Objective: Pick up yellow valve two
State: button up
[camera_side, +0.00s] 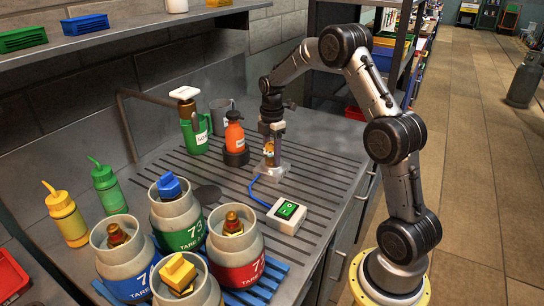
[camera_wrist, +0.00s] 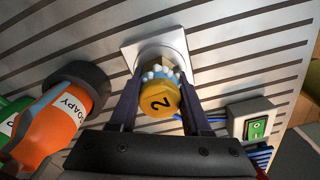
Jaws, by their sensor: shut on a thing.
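The yellow valve marked "2" (camera_wrist: 160,102) is between the two fingers of my gripper (camera_wrist: 160,92) in the wrist view. The gripper is shut on it. Brass and pale blue-white parts show just beyond its yellow top. In the side view my gripper (camera_side: 270,150) is low over the worktop, and a small yellow bit of the valve (camera_side: 269,148) shows between the fingers. A white square plate (camera_wrist: 178,47) lies under the valve. I cannot tell whether the valve touches the plate.
An orange soapy-water bottle (camera_side: 235,138) stands close left of my gripper, with a green bottle (camera_side: 196,138) beyond it. Several gas cylinders (camera_side: 176,235) stand on a blue pallet (camera_side: 272,272).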

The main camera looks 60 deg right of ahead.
grip_shut()
jog(key=shift+r, duration=0.2)
